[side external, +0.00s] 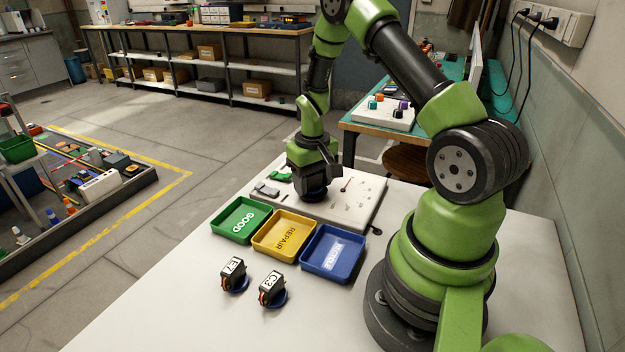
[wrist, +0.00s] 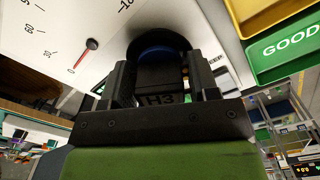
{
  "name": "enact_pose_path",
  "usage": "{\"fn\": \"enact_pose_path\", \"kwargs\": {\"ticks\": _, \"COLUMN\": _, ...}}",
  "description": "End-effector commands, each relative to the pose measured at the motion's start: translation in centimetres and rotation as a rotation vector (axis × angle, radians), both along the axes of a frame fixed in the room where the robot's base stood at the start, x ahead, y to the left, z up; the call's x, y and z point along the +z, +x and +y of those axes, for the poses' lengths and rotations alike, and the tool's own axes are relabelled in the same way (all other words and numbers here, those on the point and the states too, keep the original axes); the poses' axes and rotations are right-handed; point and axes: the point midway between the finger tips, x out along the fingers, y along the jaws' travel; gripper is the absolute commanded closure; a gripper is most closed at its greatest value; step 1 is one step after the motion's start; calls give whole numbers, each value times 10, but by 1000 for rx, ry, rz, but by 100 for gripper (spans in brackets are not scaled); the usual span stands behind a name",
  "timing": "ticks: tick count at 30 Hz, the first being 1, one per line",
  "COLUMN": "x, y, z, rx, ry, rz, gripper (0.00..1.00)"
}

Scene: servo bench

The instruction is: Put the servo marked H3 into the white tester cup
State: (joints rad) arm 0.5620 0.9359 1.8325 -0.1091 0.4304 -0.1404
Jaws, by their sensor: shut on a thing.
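My gripper (side external: 315,182) is shut on the servo marked H3 and holds it over the white tester board (side external: 365,208). In the wrist view the servo (wrist: 158,80) sits between the two fingers, with its H3 label facing the camera. A blue round part (wrist: 157,51) shows at the servo's far end, with a dark round area around it. I cannot tell whether that dark area is shadow or a cup. The board (wrist: 62,25) carries a printed scale and a red needle. The white cup cannot be made out; the gripper and servo block that spot.
Green GOOD (side external: 222,231), yellow REPAIR (side external: 262,247) and blue (side external: 310,268) trays stand in front of the board. Two other labelled servos, one at left (side external: 233,272) and one marked C3 (side external: 271,288), stand on blue round bases nearby. The front of the table is clear.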

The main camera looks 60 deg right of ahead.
Motion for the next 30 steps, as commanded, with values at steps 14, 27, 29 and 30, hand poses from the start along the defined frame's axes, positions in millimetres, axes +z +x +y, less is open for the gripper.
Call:
{"fn": "enact_pose_path", "kwargs": {"ticks": 14, "x": -1, "y": 0, "z": 0, "rx": 0, "ry": 0, "rz": 0, "gripper": 16}}
{"fn": "enact_pose_path", "kwargs": {"ticks": 27, "x": 0, "y": 0, "z": 0, "rx": 0, "ry": 0, "rz": 0, "gripper": 16}}
{"fn": "enact_pose_path", "kwargs": {"ticks": 29, "x": 2, "y": 0, "z": 0, "rx": 0, "ry": -1, "rz": -1, "gripper": 16}}
{"fn": "enact_pose_path", "kwargs": {"ticks": 30, "x": 4, "y": 0, "z": 0, "rx": 0, "ry": -1, "rz": -2, "gripper": 16}}
